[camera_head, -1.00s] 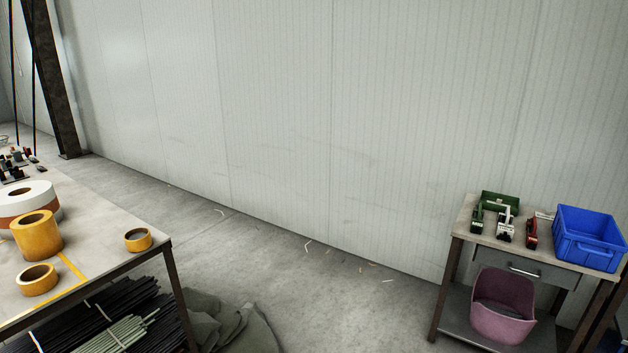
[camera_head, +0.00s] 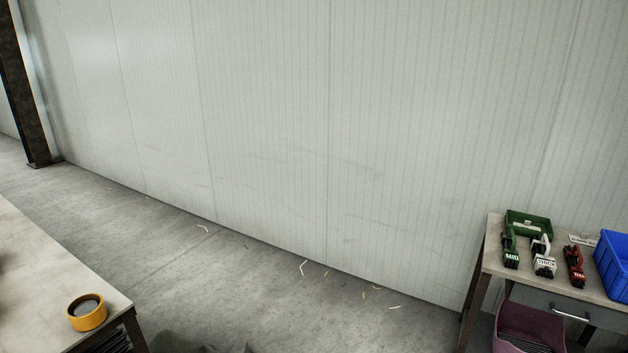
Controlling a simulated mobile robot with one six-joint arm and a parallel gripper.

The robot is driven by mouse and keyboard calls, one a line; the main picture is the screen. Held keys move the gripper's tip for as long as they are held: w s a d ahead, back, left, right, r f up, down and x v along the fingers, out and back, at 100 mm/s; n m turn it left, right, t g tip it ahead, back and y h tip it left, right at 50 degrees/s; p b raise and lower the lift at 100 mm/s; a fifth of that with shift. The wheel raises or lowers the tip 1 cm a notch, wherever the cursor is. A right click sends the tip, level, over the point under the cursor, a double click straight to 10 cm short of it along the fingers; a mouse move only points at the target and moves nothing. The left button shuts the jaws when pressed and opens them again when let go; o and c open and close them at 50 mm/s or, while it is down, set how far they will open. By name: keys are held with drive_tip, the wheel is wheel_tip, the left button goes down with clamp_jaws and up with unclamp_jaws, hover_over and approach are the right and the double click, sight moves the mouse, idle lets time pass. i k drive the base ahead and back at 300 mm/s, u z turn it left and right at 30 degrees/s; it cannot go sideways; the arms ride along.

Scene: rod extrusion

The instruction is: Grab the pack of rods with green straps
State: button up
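No pack of rods with green straps can be made out in the current view. Dark rods (camera_head: 110,343) show only as a small sliver under the left table, at the bottom edge, and I cannot tell their straps. My gripper is not in view.
A table (camera_head: 50,285) at the lower left bears a yellow tape roll (camera_head: 86,312). A workbench (camera_head: 497,262) at right holds a green bin (camera_head: 528,225), strapping tools (camera_head: 543,258) and a blue crate (camera_head: 613,265); a purple bin (camera_head: 528,330) sits below. The floor (camera_head: 260,300) between is mostly open, with scraps.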

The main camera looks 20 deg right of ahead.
sight(512, 260)
drive_tip(key=z, duration=0.15)
drive_tip(key=i, duration=1.2)
drive_tip(key=z, duration=0.15)
